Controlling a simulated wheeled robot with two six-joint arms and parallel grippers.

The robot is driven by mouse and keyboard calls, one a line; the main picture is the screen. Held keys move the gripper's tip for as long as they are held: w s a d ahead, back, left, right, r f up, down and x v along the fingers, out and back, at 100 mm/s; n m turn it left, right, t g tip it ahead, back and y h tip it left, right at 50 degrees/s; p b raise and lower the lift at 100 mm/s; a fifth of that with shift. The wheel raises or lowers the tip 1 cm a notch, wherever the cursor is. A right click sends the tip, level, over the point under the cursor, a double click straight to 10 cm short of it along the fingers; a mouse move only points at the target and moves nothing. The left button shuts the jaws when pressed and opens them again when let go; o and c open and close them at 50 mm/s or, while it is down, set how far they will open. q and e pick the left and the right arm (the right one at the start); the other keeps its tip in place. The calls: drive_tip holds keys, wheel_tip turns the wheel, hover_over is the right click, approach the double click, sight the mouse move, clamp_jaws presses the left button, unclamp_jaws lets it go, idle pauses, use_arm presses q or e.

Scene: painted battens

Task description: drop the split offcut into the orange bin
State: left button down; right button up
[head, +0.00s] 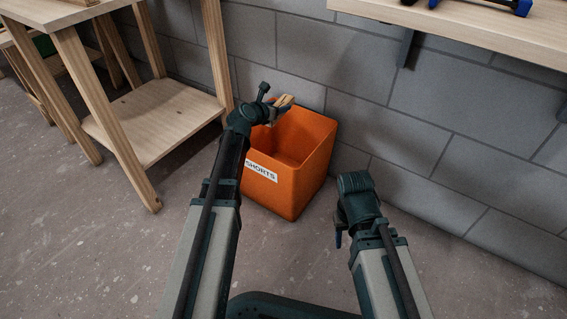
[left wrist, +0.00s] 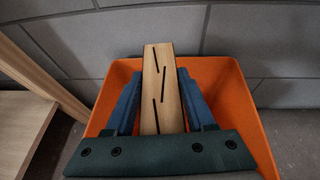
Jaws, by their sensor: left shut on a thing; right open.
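The split offcut (left wrist: 161,88) is a short pale wooden piece with several dark cracks along its face. My left gripper (left wrist: 158,98) is shut on it, with a blue finger on each side. In the head view the offcut (head: 285,100) shows at the tip of my left gripper (head: 277,106), above the back left part of the orange bin (head: 302,181). The bin stands on the floor with a white label reading SHORTS, and its rim also shows around the offcut in the left wrist view (left wrist: 251,120). My right gripper (head: 339,236) is low, right of the bin; its fingers are mostly hidden.
A wooden stand with a low shelf (head: 155,118) is left of the bin. A grey block wall (head: 450,120) runs behind it. A wooden bench top (head: 480,32) juts out at the upper right. The floor in front is clear.

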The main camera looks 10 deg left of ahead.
use_arm(q)
wheel_tip(320, 180, down, 3)
drive_tip(key=shift+r+b, duration=0.2)
drive_tip(key=shift+b, duration=0.65)
use_arm(e)
wheel_tip(320, 180, down, 2)
drive_tip(key=shift+f, duration=0.2)
use_arm(q)
drive_tip(key=shift+c, duration=0.9)
unclamp_jaws()
drive_tip(key=shift+r, duration=0.1)
drive_tip(key=p+v, duration=0.5)
drive_tip(key=v, duration=0.8)
drive_tip(key=shift+s, duration=0.4)
use_arm(e)
drive_tip(key=shift+r, duration=2.65)
use_arm(q)
drive_tip(key=shift+r+p, duration=0.1)
drive_tip(key=shift+p, duration=0.2)
